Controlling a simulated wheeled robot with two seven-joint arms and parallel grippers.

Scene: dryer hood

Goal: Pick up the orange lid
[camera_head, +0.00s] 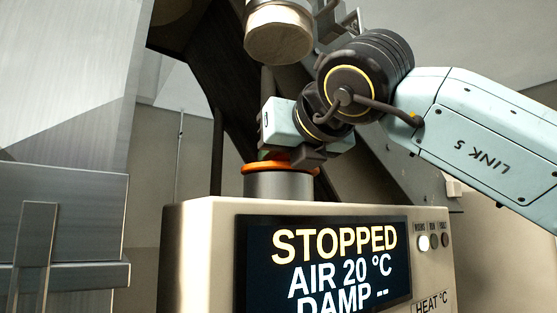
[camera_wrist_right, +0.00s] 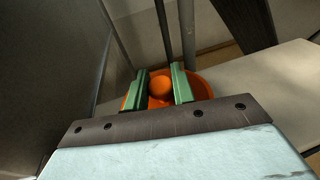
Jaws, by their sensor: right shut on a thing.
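The orange lid (camera_head: 297,169) sits at the top of a grey metal cylinder (camera_head: 281,185) on the beige control box. In the right wrist view the lid (camera_wrist_right: 202,88) is a round orange disc with a ball-shaped knob (camera_wrist_right: 161,87) in its middle. My right gripper (camera_wrist_right: 160,88) has its green fingers on either side of the knob and is shut on it. In the head view my right gripper (camera_head: 290,158) is just above the lid, and its fingers are partly hidden. Whether the lid touches the cylinder I cannot tell. My left gripper is not in view.
The beige control box (camera_head: 190,240) has a screen (camera_head: 325,262) reading STOPPED, AIR 20 °C and DAMP --. A pale cylinder (camera_head: 278,32) hangs above my right wrist. Grey metal panels (camera_head: 65,90) stand at left, and a dark slanted duct (camera_head: 225,75) rises behind the gripper.

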